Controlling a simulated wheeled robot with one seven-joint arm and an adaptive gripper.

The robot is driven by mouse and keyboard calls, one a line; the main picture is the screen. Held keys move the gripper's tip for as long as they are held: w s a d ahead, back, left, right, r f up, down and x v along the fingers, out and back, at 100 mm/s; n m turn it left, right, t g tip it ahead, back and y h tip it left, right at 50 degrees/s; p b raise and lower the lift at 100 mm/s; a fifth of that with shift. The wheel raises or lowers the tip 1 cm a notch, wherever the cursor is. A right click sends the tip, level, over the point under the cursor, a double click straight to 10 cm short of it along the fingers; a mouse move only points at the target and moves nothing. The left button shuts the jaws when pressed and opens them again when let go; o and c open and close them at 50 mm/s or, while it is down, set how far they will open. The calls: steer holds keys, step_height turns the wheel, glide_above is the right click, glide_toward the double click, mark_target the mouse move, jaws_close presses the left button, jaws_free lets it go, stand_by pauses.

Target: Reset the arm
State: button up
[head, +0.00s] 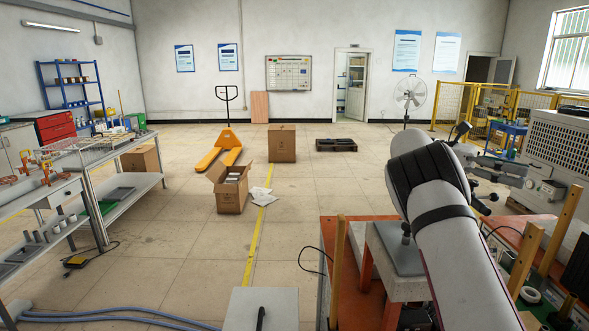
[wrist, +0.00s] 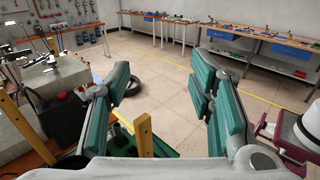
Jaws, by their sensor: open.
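My arm reaches forward on the right side of the head view, white with black joint bands. In the wrist view my gripper (wrist: 160,100) is open, with its two teal-padded fingers spread wide apart and nothing between them but floor further off.
The orange-red bench (head: 362,300) with yellow posts (head: 337,270) stands close under my arm. A large grey machine (head: 565,150) is at the right. An open carton (head: 229,190) and a yellow pallet jack (head: 220,148) stand on the floor.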

steer(key=s+a+f+m+t+y+b, duration=0.1)
steer(key=s+a+f+t+y+b, duration=0.1)
steer(key=s+t+y, duration=0.35)
steer(key=s+a+f+m+t+y+b, duration=0.1)
steer(key=s+a+f+t, duration=0.3)
steer(key=a, duration=0.5)
steer(key=s+a+f+m+t+y+b, duration=0.2)
steer(key=s+a+f+m+t+y, duration=0.1)
steer(key=s+a, duration=0.6)
steer(key=s+a+f+m+t+y+b, duration=0.1)
steer(key=s+a+f+t, duration=0.4)
steer(key=a, duration=0.5)
steer(key=shift+s+a+f+m+y, duration=0.25)
steer(key=shift+s+f+m+y, duration=0.3)
steer(key=shift+s+f+m, duration=0.35)
steer(key=shift+w+d+r, duration=0.1)
steer(key=shift+d+r, duration=0.05)
steer(key=shift+r, duration=0.1)
